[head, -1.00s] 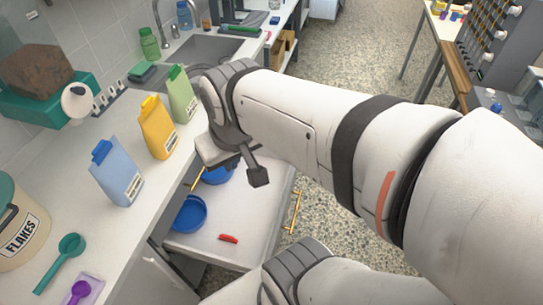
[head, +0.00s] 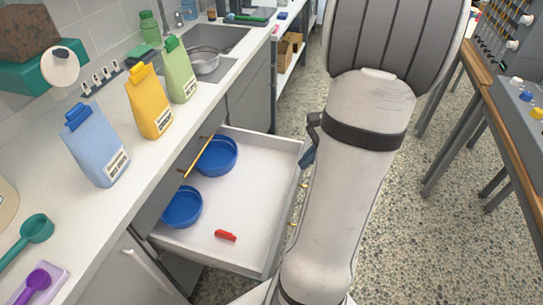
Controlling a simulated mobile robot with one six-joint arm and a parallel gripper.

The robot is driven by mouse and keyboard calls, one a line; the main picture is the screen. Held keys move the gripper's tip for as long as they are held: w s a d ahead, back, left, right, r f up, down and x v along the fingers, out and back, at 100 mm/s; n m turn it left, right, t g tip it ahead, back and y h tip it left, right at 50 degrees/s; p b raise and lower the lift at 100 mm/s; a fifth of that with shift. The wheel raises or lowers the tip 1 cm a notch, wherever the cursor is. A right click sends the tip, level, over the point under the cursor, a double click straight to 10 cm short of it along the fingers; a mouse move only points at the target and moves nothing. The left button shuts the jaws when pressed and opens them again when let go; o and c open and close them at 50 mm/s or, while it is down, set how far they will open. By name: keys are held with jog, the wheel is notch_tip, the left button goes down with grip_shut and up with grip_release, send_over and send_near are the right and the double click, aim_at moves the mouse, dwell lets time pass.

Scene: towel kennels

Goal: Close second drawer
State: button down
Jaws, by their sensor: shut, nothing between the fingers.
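The open drawer (head: 255,185) is pulled well out from under the counter in the head view. It holds two blue bowls (head: 182,206) and a small red item (head: 225,235). Its front panel (head: 284,222) faces right, with part of a brass handle showing beyond it beside my arm. Another brass handle (head: 198,158) crosses above the drawer's inner end, near the counter. My arm stands just right of the drawer front and covers part of the floor there. My gripper is not clearly visible; I cannot tell its distance from the drawer.
Blue, yellow (head: 149,103) and green cartons stand on the counter (head: 110,205). A metal bowl (head: 204,61) sits at the sink. Speckled floor (head: 400,225) is open right of my arm, up to a wood-edged table (head: 503,110).

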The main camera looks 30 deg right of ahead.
jog(key=s+d+f+m+t+b, duration=0.45)
jog(key=d+f+m, duration=0.35)
jog(key=d+f, duration=0.35)
jog(key=shift+g+y, duration=0.3)
jog(key=shift+g, duration=0.05)
jog(key=x, duration=0.4)
jog(key=a+b+x, duration=0.1)
jog(key=x, duration=0.3)
jog(key=r+b+x, duration=0.1)
jog(key=x, duration=0.3)
jog(key=shift+w+a, duration=0.1)
jog(key=shift+a, duration=0.3)
jog(key=shift+w+a, duration=0.35)
jog(key=shift+w, duration=0.1)
